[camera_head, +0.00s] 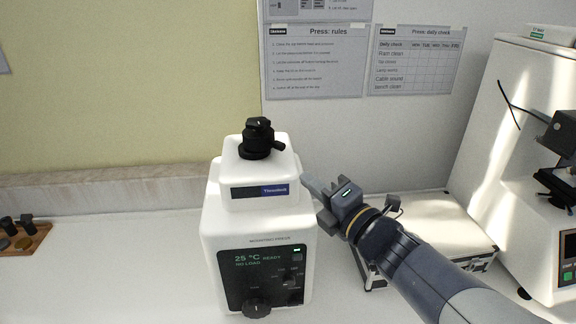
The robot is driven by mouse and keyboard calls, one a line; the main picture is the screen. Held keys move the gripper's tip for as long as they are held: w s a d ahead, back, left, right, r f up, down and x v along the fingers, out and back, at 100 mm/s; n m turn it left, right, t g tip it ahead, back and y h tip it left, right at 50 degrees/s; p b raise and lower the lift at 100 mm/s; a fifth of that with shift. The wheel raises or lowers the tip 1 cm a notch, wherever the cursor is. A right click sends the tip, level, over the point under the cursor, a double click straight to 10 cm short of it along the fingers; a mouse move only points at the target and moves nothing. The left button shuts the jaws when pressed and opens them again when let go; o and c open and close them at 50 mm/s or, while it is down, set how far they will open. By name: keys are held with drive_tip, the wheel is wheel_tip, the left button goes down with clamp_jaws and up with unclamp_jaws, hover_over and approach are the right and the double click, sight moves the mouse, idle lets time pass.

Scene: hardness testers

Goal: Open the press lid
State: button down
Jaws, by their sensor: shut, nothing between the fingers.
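The mounting press (258,240) is a white machine standing on the white bench at the picture's middle. Its front panel is dark with a lit display and knobs. Its raised top part bears a black lid (259,139) with a small handle sticking out to the right. The lid sits down on the press top. My gripper (309,182) is shut and empty, just right of the press's upper part and lower than the lid. Its fingertips point left toward the press. I cannot tell whether they touch it.
A silver-edged case (425,232) lies on the bench behind my arm. A white tester (515,150) stands at the right. A wooden tray (25,238) with small dark parts lies at the far left. The bench between tray and press is clear. Paper notices (315,62) hang on the wall.

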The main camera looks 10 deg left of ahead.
sight(282, 171)
drive_tip(key=p+x, duration=0.2)
drive_tip(key=x, duration=0.7)
drive_tip(key=shift+r, duration=0.15)
drive_tip(key=shift+w+a, duration=0.25)
drive_tip(key=shift+w, duration=0.05)
drive_tip(key=shift+d, duration=0.1)
